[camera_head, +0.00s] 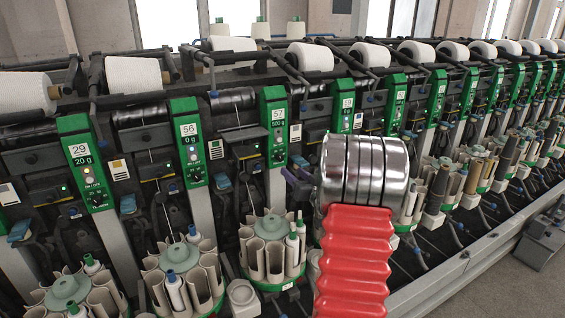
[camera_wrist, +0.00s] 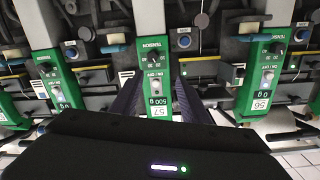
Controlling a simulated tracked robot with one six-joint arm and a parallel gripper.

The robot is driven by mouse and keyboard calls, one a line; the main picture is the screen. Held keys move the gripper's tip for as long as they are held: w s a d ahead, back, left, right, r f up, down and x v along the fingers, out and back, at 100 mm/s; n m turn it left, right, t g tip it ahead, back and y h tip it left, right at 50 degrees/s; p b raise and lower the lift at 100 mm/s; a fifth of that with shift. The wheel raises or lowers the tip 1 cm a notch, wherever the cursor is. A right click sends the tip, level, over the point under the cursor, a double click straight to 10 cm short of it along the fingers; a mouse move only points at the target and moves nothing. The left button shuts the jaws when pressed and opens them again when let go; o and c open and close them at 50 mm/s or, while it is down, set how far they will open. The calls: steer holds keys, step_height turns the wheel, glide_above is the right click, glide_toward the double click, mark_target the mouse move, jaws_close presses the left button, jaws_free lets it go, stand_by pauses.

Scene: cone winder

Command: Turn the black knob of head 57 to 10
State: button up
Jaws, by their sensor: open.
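I cannot read the knob's setting. My gripper (camera_wrist: 157,84) is open, its two dark fingers on either side of the panel, apart from the knob. In the head view its purplish fingers (camera_head: 298,184) show right of and below the panel, partly hidden by my arm.
Similar green panels stand at both sides, including head 56 (camera_head: 188,140) and head 29 (camera_head: 85,165). White yarn cones (camera_head: 232,46) line the top. Round bobbin magazines (camera_head: 272,245) stand below the heads. A blue-capped part (camera_head: 223,186) juts out left of head 57.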

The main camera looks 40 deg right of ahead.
mark_target(281, 158)
steer(key=shift+s+d+f+t, duration=0.4)
steer(key=shift+s+d+f, duration=0.4)
steer(key=shift+d, duration=0.2)
steer(key=shift+w, duration=0.15)
steer(key=x, duration=1.3)
steer(key=shift+w+f, duration=0.1)
steer(key=shift+w, duration=0.15)
steer(key=shift+c, duration=0.4)
steer(key=c, duration=0.9)
steer(key=shift+c, duration=0.4)
